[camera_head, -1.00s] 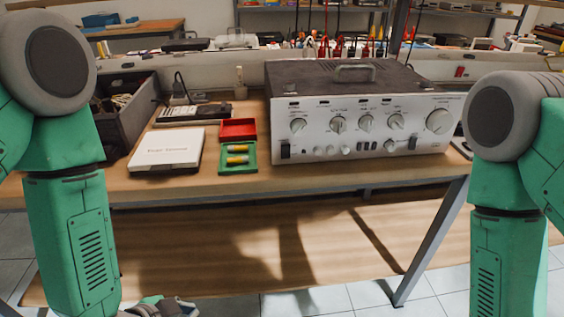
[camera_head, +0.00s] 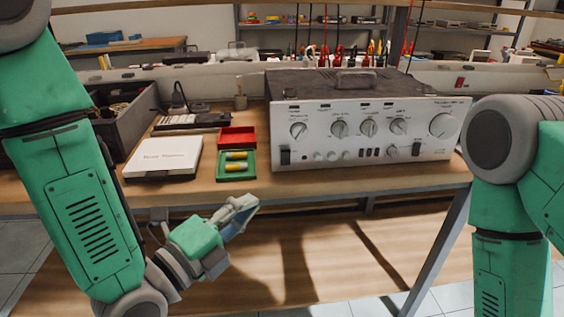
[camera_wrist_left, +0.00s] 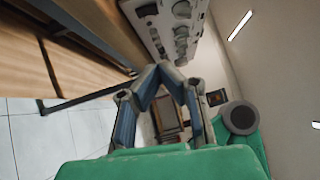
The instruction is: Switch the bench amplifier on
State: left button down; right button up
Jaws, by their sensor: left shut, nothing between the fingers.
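The bench amplifier (camera_head: 360,130) is a silver-fronted box with a dark top, several round knobs and a black switch at each lower end of its front. It stands on the bench, right of the middle in the head view, and its front shows at the top of the left wrist view (camera_wrist_left: 165,28). My left gripper (camera_head: 250,204) is shut and empty, in front of the bench's front edge, left of and below the amplifier and apart from it. Its fingertips meet in the left wrist view (camera_wrist_left: 165,68). My right gripper is not in view; only my right arm shows.
A white box (camera_head: 164,158), a red and green tray (camera_head: 236,178) with yellow cylinders and a dark bin (camera_head: 125,115) stand left of the amplifier. The wooden bench (camera_head: 330,182) has a narrow bare strip along its front. A lower shelf (camera_head: 310,260) lies beneath.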

pick_arm(q)
jog(key=b, duration=0.2)
send_near(288, 154)
jog(key=x, duration=0.6)
jog(key=shift+d+f, duration=0.1)
jog(key=shift+d, duration=0.55)
jog(key=shift+w+a, duration=0.1)
jog(key=shift+w, duration=0.35)
jog(key=shift+w+r+n+g+p, duration=0.25)
jog(key=shift+r+p, duration=0.2)
jog(key=shift+p, duration=0.35)
jog(key=shift+f+y, duration=0.25)
jog(key=shift+y, duration=0.05)
